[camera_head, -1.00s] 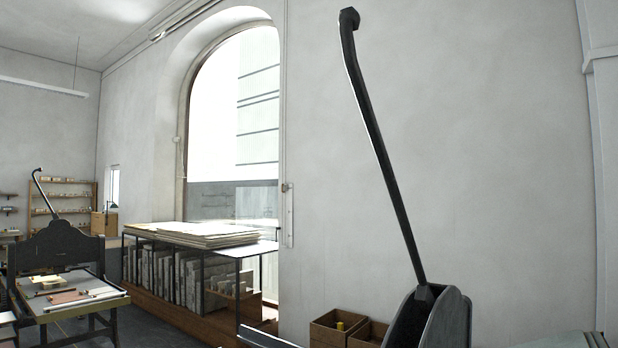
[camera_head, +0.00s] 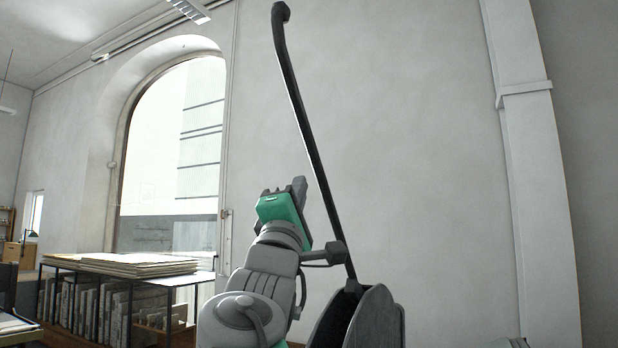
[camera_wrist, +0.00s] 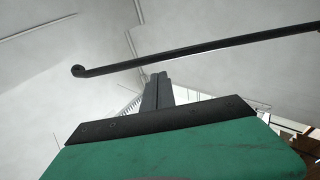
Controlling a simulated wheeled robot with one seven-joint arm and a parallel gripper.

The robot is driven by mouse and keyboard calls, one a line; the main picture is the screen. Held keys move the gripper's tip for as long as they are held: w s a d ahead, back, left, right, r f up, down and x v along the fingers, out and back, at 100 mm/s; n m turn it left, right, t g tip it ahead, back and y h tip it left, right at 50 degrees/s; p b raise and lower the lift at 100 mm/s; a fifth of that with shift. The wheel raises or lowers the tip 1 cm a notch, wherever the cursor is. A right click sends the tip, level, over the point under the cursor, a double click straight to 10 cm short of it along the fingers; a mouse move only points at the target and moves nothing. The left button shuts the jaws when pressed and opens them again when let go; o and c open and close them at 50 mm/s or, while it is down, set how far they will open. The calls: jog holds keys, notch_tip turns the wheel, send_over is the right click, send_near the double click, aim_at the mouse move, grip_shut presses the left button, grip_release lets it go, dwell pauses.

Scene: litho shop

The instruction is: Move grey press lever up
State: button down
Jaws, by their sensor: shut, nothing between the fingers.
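The press lever (camera_head: 309,140) is a long dark bar with a bent, knobbed top end. It rises from the grey press body (camera_head: 362,318) at the lower right and leans up to the left. My gripper (camera_head: 299,184) is beside the lever, to its left in the head view, pointing upward. In the wrist view the lever (camera_wrist: 190,53) crosses above my fingers (camera_wrist: 158,78), which are together and empty. A gap shows between fingertips and lever there; depth is hard to judge.
A rack (camera_head: 75,266) with flat sheets on top and upright slabs below stands at the left under an arched window (camera_head: 165,160). A wall pillar (camera_head: 540,190) is at the right. The wall behind the lever is bare, with open air around its upper part.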

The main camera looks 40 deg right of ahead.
aim_at(311, 150)
jog(key=p+x, duration=0.6)
jog(key=x, duration=0.7)
jog(key=shift+w+p, duration=0.15)
jog(key=shift+p, duration=0.25)
jog(key=shift+w+d, duration=0.2)
jog(key=shift+d, duration=0.05)
